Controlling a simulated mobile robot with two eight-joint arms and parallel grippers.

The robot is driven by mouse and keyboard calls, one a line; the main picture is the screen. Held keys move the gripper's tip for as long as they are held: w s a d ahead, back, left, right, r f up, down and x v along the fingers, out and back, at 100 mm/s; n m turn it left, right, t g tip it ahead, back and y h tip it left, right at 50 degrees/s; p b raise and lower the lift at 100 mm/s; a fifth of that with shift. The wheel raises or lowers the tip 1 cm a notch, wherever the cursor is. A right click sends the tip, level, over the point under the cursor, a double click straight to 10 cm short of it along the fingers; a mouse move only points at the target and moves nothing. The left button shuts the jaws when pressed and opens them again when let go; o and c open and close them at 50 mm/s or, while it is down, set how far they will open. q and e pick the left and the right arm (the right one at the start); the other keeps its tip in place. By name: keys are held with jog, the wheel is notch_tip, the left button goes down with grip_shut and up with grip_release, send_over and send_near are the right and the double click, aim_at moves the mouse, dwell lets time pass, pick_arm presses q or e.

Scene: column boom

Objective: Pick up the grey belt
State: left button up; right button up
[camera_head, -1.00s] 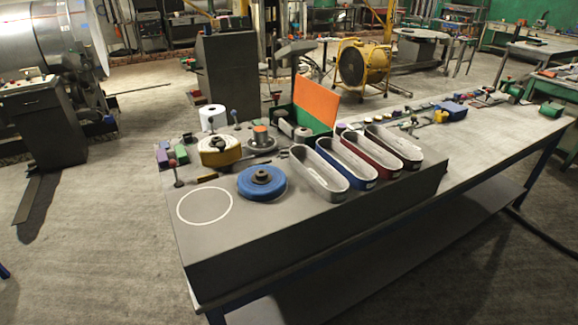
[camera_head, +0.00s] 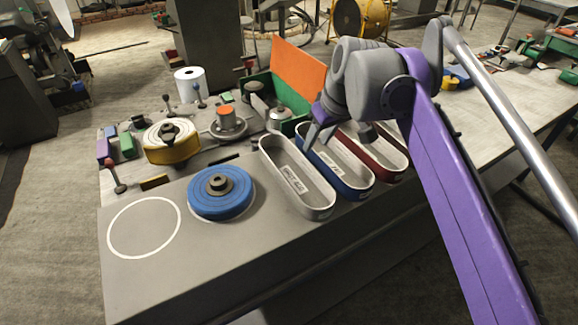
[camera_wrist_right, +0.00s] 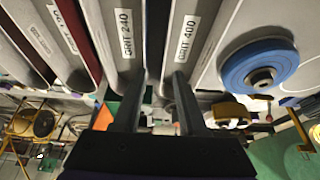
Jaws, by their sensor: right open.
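The grey belt (camera_head: 318,211) is a long upright oval loop, leftmost of a row of belts, right of the blue disc. My right gripper (camera_head: 318,138) is open above the row, near the far part of the blue belt (camera_head: 352,192) and beside the grey belt. In the right wrist view the grey belt (camera_wrist_right: 210,30) carries a "GRIT 400" label. The gripper's two fingers (camera_wrist_right: 157,85) are apart there, by the neighbouring walls of the grey and blue belts, with nothing seen held. Whether they touch the belts I cannot tell. My left gripper is out of view.
The red belt (camera_head: 392,177) and a dark one stand to the right, partly behind my arm. The blue disc (camera_head: 220,195) and yellow roll (camera_head: 171,142) lie left. A green box with an orange lid (camera_head: 298,72) stands behind. The white circle (camera_head: 144,228) is empty.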

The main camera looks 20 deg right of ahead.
aim_at(307, 161)
jog(key=f, duration=0.3)
jog(key=shift+w+a, duration=0.25)
jog(key=shift+w+f, duration=0.2)
jog(key=shift+f, duration=0.15)
jog(key=x, duration=0.3)
jog(key=shift+s+a+f, duration=0.1)
jog(key=shift+a+f, duration=0.15)
jog(key=shift+w+f+b, duration=0.3)
jog(key=shift+w+f, duration=0.05)
jog(key=shift+f, duration=0.2)
grip_shut()
